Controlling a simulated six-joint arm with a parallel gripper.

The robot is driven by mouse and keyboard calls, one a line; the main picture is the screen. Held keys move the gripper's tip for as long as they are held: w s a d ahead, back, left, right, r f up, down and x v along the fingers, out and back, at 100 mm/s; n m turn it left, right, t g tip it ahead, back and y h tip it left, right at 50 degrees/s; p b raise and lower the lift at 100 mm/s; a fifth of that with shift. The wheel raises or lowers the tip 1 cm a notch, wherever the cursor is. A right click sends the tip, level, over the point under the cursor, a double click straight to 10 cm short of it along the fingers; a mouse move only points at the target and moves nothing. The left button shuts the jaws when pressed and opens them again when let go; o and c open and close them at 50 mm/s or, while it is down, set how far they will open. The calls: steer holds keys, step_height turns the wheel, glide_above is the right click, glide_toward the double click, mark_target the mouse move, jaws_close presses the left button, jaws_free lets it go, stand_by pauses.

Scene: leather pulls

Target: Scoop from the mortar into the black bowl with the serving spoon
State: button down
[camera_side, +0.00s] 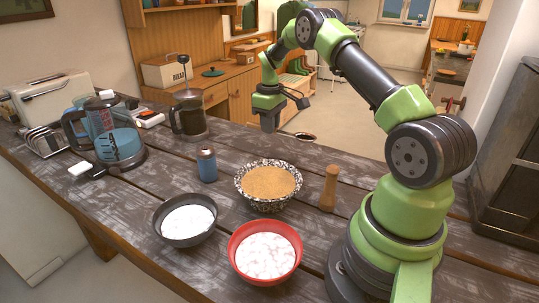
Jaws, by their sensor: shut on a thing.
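My gripper (268,122) is above the far part of the table, beyond the speckled bowl, pointing down. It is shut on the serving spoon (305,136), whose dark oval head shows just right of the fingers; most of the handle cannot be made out. The black-and-white speckled bowl (266,206), which looks like the mortar, holds brown grainy stuff and stands mid-table, nearer the camera than the spoon. The black bowl (184,241) stands in front of it to the left and holds something white. Whether the spoon carries anything is too small to tell.
A red bowl (239,268) with white lumps stands at the front. A wooden cylinder (329,188) stands right of the speckled bowl, a blue-grey container (206,165) left of it.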

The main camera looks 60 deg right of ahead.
steer(key=shift+r, duration=0.2)
stand_by(0.4)
steer(key=w+a+r+n+t, duration=0.1)
steer(key=a+r+n+t, duration=0.3)
steer(key=a, duration=0.6)
step_height(320, 180, up, 4)
steer(key=y, duration=0.2)
glide_above(240, 177)
steer(key=shift+t, duration=0.3)
steer(key=shift+s+d+f, duration=0.1)
steer(key=shift+s+f, duration=0.05)
steer(key=shift+f, duration=5.3)
steer(key=shift+f, duration=0.15)
steer(key=shift+w+a, duration=0.25)
steer(key=shift+w, duration=0.4)
steer(key=shift+s+d, duration=0.3)
steer(key=shift+s, duration=0.4)
steer(key=shift+w+a, duration=0.25)
steer(key=shift+w, duration=0.4)
steer(key=shift+s+d, duration=0.2)
steer(key=shift+s, duration=0.25)
